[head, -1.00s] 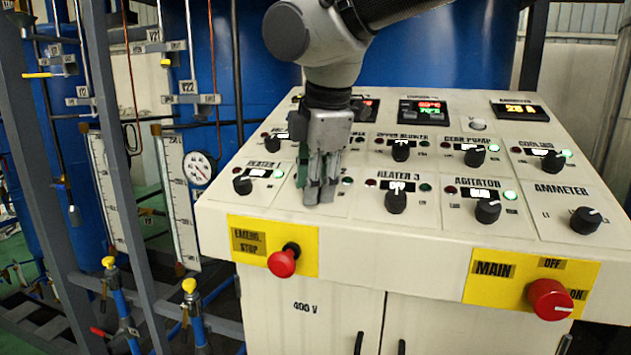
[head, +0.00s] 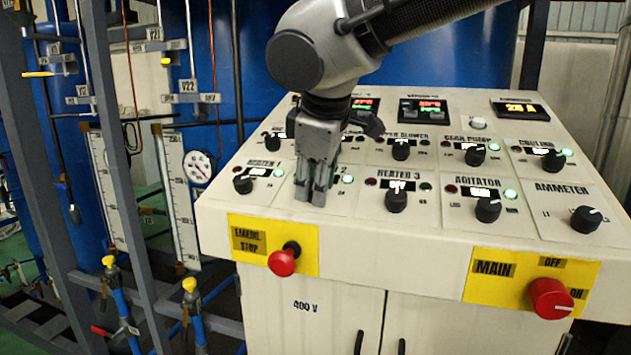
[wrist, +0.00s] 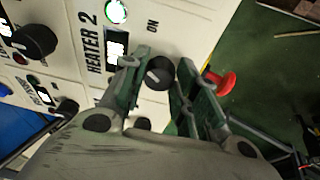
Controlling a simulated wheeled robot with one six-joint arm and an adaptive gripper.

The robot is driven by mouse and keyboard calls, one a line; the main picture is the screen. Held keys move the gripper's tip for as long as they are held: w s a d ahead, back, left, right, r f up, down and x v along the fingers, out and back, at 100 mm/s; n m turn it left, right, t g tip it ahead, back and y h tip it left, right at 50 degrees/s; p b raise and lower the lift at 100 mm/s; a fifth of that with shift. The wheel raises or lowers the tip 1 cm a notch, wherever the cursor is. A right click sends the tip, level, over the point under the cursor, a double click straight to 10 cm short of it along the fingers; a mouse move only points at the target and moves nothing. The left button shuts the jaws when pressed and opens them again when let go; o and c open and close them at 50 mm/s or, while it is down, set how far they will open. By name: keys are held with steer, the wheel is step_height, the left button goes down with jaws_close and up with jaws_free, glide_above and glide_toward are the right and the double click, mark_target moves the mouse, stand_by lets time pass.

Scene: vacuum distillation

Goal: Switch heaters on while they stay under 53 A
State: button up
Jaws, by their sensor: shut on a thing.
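My gripper (head: 319,185) reaches down onto the HEATER 2 panel and is shut on the black heater 2 knob (wrist: 158,73), which shows between the fingers in the wrist view. The knob is hidden in the head view. The heater 2 green lamp (wrist: 115,11) is lit. The heater 1 knob (head: 243,184) stands to the left, with its green lamp (head: 278,172) lit. The heater 3 knob (head: 396,201) stands to the right; its red lamp (head: 371,182) and green lamp (head: 425,187) look dim. The ammeter display (head: 520,109) glows yellow, its digits too blurred to read surely.
A red emergency stop button (head: 283,262) juts from the panel's front, below my gripper. A red main switch (head: 549,298) is at the front right. Agitator (head: 488,210) and ammeter (head: 585,219) knobs stand right. A pipe rack with valves is at the left.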

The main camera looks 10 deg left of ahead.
steer(key=m+t, duration=0.1)
steer(key=m, duration=0.3)
steer(key=shift+s+m, duration=0.15)
steer(key=shift+m, duration=0.25)
stand_by(0.4)
steer(key=o, duration=1)
steer(key=v, duration=1.2)
steer(key=shift+a, duration=0.3)
